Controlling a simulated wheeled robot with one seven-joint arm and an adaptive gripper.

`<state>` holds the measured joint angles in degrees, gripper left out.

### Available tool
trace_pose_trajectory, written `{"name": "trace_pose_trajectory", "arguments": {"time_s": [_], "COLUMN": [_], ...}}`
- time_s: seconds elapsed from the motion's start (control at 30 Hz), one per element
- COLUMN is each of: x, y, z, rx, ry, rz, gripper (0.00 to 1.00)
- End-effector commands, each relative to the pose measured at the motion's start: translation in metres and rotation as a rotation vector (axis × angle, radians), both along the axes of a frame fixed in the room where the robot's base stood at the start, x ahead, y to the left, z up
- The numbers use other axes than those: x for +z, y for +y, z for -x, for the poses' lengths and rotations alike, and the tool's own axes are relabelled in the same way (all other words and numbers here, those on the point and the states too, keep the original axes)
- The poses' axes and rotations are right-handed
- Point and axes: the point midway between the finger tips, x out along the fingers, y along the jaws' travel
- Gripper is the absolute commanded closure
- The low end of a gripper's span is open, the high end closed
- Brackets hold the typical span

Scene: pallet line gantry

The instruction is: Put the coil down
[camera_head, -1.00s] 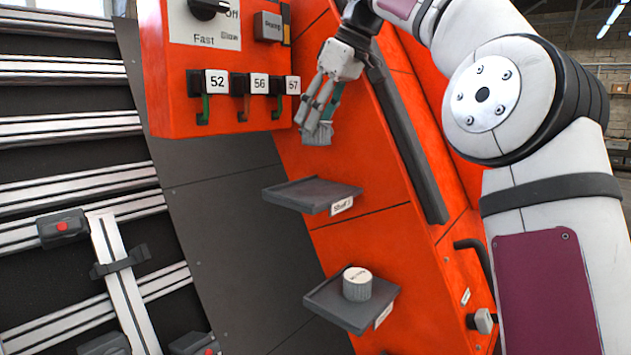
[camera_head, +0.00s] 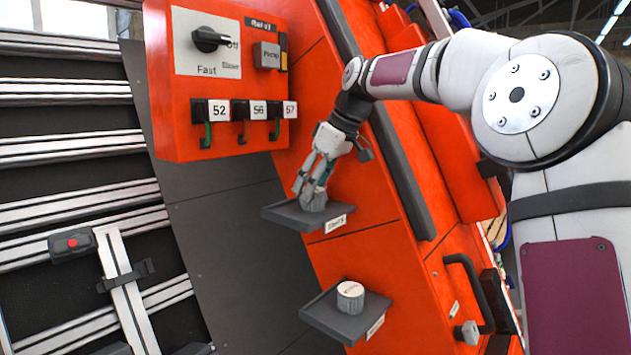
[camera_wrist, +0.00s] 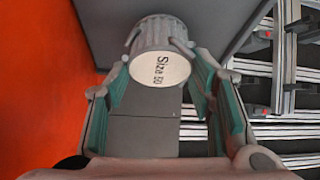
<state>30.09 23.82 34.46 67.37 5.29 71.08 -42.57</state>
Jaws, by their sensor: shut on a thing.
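My gripper (camera_head: 314,185) is shut on a grey ribbed coil (camera_head: 314,202) at the upper shelf (camera_head: 283,212) of the orange cabinet. The coil is at the shelf's surface, but I cannot tell if it bears its full weight there. In the wrist view the coil (camera_wrist: 152,36) sits between the fingertips (camera_wrist: 157,50), with its white end face reading "Size 50" turned toward the camera. The grey shelf shows behind it. The fingers hide part of the coil in the head view.
A lower shelf (camera_head: 325,322) holds another white-topped grey coil (camera_head: 350,297). The orange control box (camera_head: 225,75) with a knob and hooks tagged 52, 56 and 57 is above left. A dark rail (camera_head: 405,185) runs along the cabinet at right.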

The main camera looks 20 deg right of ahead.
Motion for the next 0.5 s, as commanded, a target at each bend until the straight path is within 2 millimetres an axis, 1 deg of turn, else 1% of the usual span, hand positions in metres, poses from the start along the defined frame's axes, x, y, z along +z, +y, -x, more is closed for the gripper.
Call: {"name": "trace_pose_trajectory", "arguments": {"time_s": [0.17,0.2,0.23,0.27,0.5], "x": [-0.0020,-0.0027,-0.0027,-0.0027,-0.0019], "y": [0.0000,-0.0001,0.0000,0.0000,0.0000], "z": [-0.0005,-0.0004,-0.0004,-0.0004,-0.0004], "rx": [0.001,0.001,0.001,0.001,0.001], "ry": [0.003,0.005,0.005,0.005,0.003], "rz": [0.000,0.001,0.001,0.001,0.001], "gripper": [0.89,0.42,0.35,0.31,0.31]}}
